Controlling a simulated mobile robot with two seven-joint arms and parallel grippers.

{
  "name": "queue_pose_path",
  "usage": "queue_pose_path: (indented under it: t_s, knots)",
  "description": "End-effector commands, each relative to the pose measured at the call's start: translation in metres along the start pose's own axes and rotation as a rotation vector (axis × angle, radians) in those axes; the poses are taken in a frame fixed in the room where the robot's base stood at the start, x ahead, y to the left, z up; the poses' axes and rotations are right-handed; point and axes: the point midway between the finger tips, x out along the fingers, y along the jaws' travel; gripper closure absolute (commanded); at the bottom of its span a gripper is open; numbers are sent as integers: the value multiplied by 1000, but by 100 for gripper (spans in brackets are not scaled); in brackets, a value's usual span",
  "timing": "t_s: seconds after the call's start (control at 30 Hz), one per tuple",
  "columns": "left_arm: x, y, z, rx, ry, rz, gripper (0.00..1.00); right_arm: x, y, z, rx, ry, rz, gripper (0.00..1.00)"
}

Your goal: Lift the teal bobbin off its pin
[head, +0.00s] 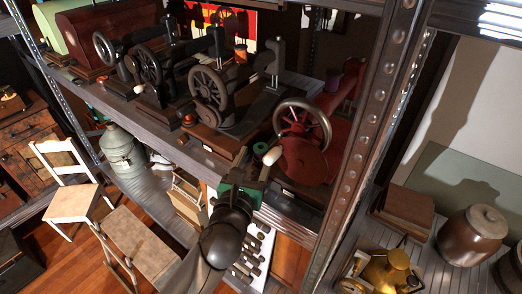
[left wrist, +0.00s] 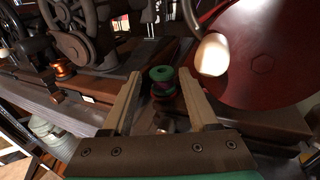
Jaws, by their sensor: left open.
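My left gripper (left wrist: 160,82) is open, with one tan finger on each side of the bobbin in the picture. I cannot tell whether the fingers touch it. In the head view the left gripper (head: 252,166) is just in front of the bobbin. The pin is hidden. My right gripper is not in view.
The red sewing machine (head: 304,160) with its wheel and pale handle knob (head: 272,155) stands close on the right. A black sewing machine (head: 215,100) and a copper-coloured bobbin (head: 189,119) are to the left. A metal upright (head: 365,130) rises further right.

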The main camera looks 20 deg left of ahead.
Motion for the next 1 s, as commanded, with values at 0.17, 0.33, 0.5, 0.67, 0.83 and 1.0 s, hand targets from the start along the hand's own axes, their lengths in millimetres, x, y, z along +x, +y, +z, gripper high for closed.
queue_pose_path:
  t_s: [0.17,0.33,0.5,0.67,0.83,1.0]
  knots:
    - [22,-2,-5,-1,-1,2,40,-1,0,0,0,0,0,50]
    - [41,-3,-6,-1,-1,1,40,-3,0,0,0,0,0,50]
    - [47,-3,-7,-1,0,0,40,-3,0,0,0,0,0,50]
    - [47,-3,-7,-1,0,0,40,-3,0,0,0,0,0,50]
    - [46,-3,-7,-1,0,0,56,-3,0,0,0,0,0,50]
    - [46,-3,-7,-1,0,0,75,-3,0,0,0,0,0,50]
